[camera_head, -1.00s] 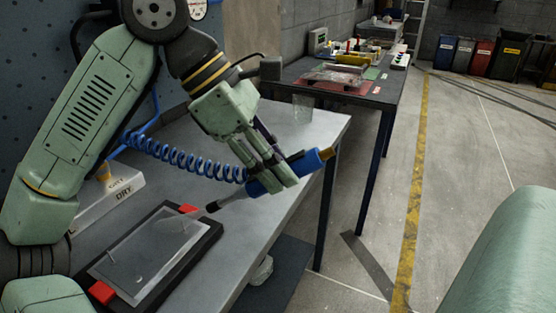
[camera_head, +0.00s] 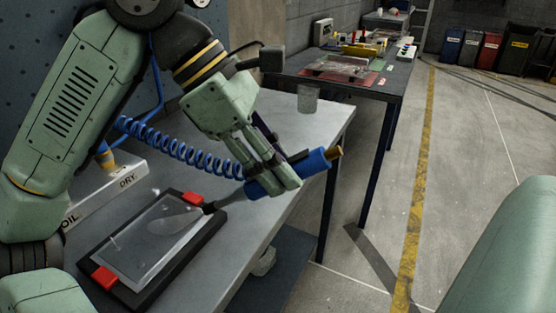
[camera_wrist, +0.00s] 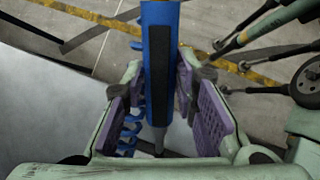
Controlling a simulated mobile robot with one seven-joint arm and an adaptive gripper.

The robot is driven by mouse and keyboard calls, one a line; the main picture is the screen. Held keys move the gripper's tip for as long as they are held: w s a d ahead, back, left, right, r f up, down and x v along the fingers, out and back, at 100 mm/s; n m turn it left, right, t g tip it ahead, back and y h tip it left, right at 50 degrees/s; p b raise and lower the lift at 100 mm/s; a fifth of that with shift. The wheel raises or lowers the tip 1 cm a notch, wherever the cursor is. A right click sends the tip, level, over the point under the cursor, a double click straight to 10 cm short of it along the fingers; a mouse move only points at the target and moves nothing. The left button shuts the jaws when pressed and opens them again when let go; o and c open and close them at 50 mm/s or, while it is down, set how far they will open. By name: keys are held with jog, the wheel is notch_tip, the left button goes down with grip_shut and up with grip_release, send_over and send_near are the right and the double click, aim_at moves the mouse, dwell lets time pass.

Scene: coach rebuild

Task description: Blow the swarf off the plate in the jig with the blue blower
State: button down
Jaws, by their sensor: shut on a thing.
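My gripper (camera_head: 275,182) is shut on the blue blower (camera_head: 313,161), which also fills the space between the purple pads in the wrist view (camera_wrist: 160,50). The blower's dark nozzle points down and left, its tip just above the right edge of the jig. A coiled blue hose hangs behind it. The dark jig (camera_head: 212,233) lies on the bench and holds the grey plate (camera_head: 140,258) between red clamps (camera_head: 193,198) at two corners. A pale, see-through plume (camera_head: 175,221) spreads from the nozzle tip over the plate. Small pale bits of swarf (camera_head: 155,191) show near its far edge.
The grey bench (camera_head: 275,120) is clear to the right of the jig. A clear cup (camera_head: 307,98) stands at its far corner. A dark table (camera_head: 380,92) with several items stands farther back.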

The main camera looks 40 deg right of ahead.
jog(key=shift+w+d, duration=0.7)
jog(key=shift+d, duration=0.1)
jog(key=c, duration=1.8)
grip_release()
grip_shut()
notch_tip(320, 180, up, 6)
jog(key=p, duration=0.5)
